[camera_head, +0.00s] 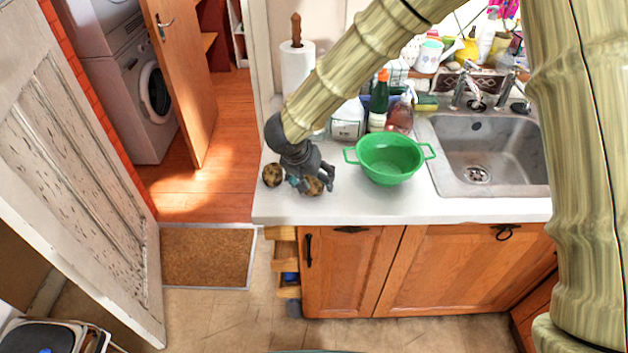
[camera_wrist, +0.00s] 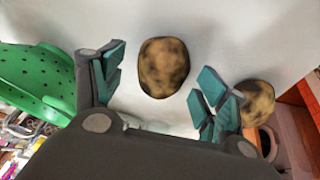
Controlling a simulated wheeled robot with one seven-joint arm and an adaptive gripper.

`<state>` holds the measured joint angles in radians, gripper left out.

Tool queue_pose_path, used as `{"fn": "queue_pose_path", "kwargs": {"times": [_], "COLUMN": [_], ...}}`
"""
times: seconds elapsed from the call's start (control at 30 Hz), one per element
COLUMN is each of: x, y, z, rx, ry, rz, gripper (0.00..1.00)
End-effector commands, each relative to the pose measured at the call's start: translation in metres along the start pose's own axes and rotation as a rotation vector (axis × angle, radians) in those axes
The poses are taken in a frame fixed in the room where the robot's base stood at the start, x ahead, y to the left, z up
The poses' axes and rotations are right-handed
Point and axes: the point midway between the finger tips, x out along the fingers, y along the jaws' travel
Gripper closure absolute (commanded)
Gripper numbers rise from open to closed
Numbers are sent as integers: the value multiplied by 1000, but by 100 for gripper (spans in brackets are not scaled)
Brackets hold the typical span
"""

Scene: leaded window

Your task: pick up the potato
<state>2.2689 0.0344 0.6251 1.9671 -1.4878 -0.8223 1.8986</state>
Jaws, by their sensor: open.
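A brown, dark-speckled potato (camera_wrist: 164,68) lies on the white counter. In the wrist view it is ahead of my open gripper (camera_wrist: 155,95), between the lines of its two teal-padded fingers, with nothing gripped. In the head view this potato (camera_head: 314,187) is partly hidden by my gripper (camera_head: 313,186), which hangs low over the counter's left end. A second similar potato (camera_head: 272,175) lies to the left near the counter's edge. In the wrist view the second potato (camera_wrist: 257,101) is just outside the right finger, partly hidden by it.
A green colander (camera_head: 390,160) with two handles stands close to the right of my gripper. Bottles (camera_head: 379,98) and a paper towel roll (camera_head: 297,68) stand behind. The sink (camera_head: 490,155) is further right. The counter's front strip (camera_head: 400,205) is clear.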

Motion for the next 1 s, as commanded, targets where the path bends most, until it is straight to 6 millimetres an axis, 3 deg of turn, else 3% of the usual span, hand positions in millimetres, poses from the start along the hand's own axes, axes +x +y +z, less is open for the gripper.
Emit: {"fn": "queue_pose_path", "kwargs": {"times": [0.4,0.7,1.0], "x": [8,8,7], "y": [0,0,0], "z": [0,0,0], "rx": [0,0,0], "ry": [1,1,1], "rz": [0,0,-1], "gripper": [27,77,78]}}
